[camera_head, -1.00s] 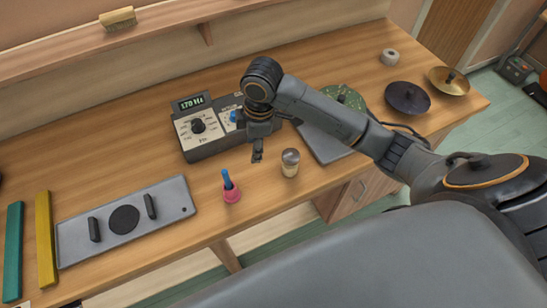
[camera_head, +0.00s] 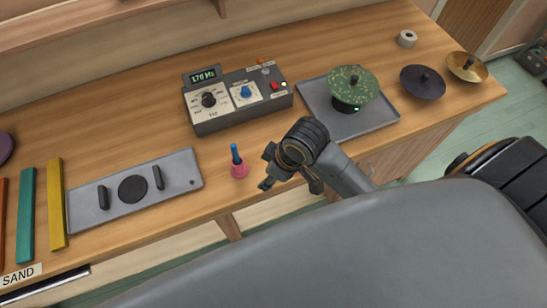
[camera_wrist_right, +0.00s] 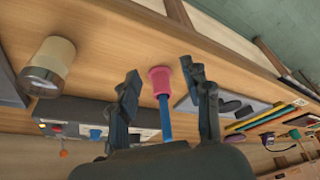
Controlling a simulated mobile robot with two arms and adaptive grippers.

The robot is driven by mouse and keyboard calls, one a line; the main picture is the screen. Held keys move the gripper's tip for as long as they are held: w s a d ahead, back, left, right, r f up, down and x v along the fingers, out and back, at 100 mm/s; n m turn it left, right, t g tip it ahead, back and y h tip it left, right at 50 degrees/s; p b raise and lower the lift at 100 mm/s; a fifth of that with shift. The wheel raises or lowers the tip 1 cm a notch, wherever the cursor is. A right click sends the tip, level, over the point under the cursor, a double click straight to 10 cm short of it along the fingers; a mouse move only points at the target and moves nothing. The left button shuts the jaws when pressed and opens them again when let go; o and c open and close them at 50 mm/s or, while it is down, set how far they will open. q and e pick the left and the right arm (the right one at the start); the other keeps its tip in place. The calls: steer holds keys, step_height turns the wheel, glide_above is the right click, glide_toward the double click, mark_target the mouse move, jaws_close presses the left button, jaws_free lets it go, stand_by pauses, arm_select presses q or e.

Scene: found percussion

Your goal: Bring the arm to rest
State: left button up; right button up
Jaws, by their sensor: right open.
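My right gripper (camera_head: 268,181) is at the front edge of the workbench, low in the head view. It also shows in the right wrist view (camera_wrist_right: 160,72), where its two dark fingers stand apart with nothing held between them. A small pink bell with a blue handle (camera_head: 239,165) stands on the bench just left of the gripper. In the wrist view the bell (camera_wrist_right: 160,80) appears between the fingers, but beyond them. A shaker-like cylinder (camera_wrist_right: 48,66) shows at the left in the wrist view; my arm hides it in the head view. My left gripper is not in view.
A control box with a display (camera_head: 240,104) stands behind the bell. A grey tray (camera_head: 385,122) with a green disc (camera_head: 352,84) is to its right. Dark (camera_head: 422,84) and brass (camera_head: 468,68) cymbals lie far right. A grey plate (camera_head: 90,216) and coloured bars (camera_head: 57,205) are left.

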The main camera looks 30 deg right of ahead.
steer(key=shift+s+d+f+m, duration=0.15)
steer(key=shift+s+d+m, duration=0.1)
steer(key=shift+s+m, duration=0.2)
stand_by(0.4)
